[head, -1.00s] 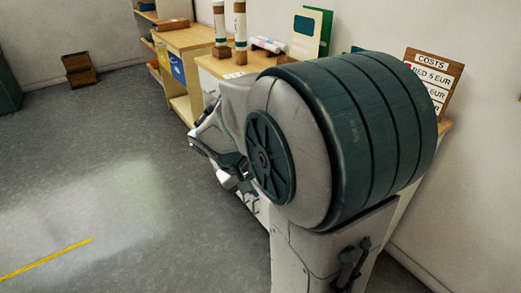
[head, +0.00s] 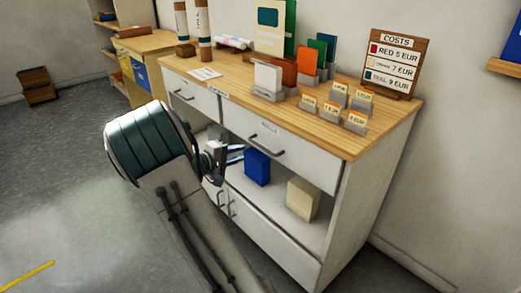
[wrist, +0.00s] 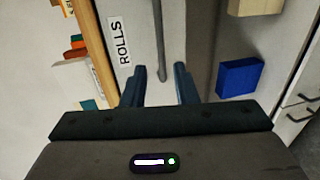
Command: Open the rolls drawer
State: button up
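The rolls drawer (head: 300,158) is the white right-hand drawer under the wooden counter, and it is shut. Its ROLLS label shows in the wrist view (wrist: 119,42). Its grey bar handle (head: 266,145) is in front of the drawer face; in the wrist view the handle (wrist: 161,35) runs down from the top edge toward the space between my fingers. My gripper (head: 238,154) is open and empty, near the left end of this handle in the head view. In the wrist view its two fingers (wrist: 159,72) are apart. I cannot tell whether they touch the handle.
Below the drawer, an open shelf holds a blue box (head: 257,167) and a cream box (head: 302,199). Another drawer (head: 190,97) is to the left. Cards, holders and a COSTS sign (head: 396,62) stand on the counter (head: 330,125).

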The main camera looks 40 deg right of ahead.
aim_at(260, 147)
jog(key=x, duration=1)
jog(key=shift+d+f+b, duration=0.1)
jog(key=shift+d+b, duration=0.2)
jog(key=shift+d, duration=0.05)
